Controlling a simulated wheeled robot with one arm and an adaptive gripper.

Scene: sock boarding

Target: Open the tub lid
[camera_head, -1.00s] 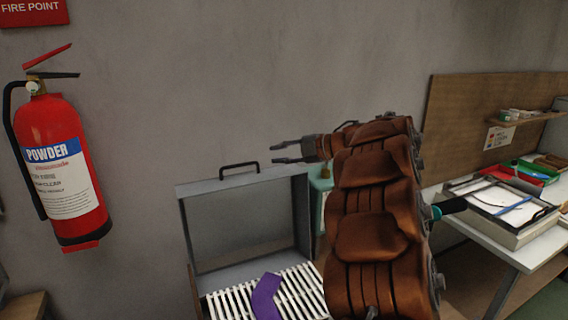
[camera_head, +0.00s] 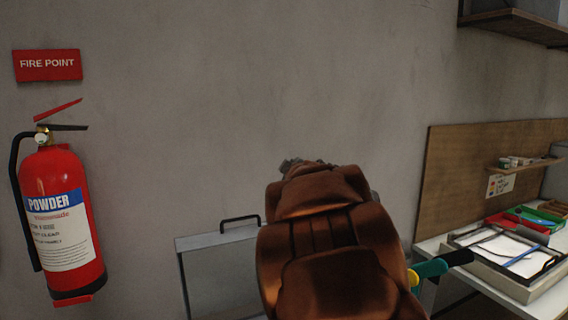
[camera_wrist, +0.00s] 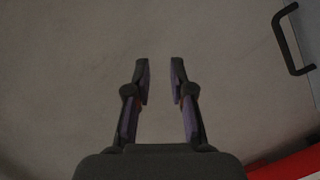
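A grey panel (camera_head: 205,240) with a black handle (camera_head: 240,220) along its top edge stands upright against the wall in the head view. It looks like a raised lid; its lower part is cut off and its right part is hidden by my arm. The tub's body is out of view. Only a dark bit of my gripper shows past the arm in the head view. In the wrist view my gripper (camera_wrist: 160,82) is open and empty, over a plain grey surface. A black handle (camera_wrist: 284,38) shows at upper right there, apart from the fingers.
A red fire extinguisher (camera_head: 62,225) hangs on the wall at left under a red sign (camera_head: 47,65). At right is a white bench with a tray (camera_head: 505,250) and a wooden backboard (camera_head: 470,165). A teal and yellow piece (camera_head: 430,270) shows beside my arm. The middle wall is bare.

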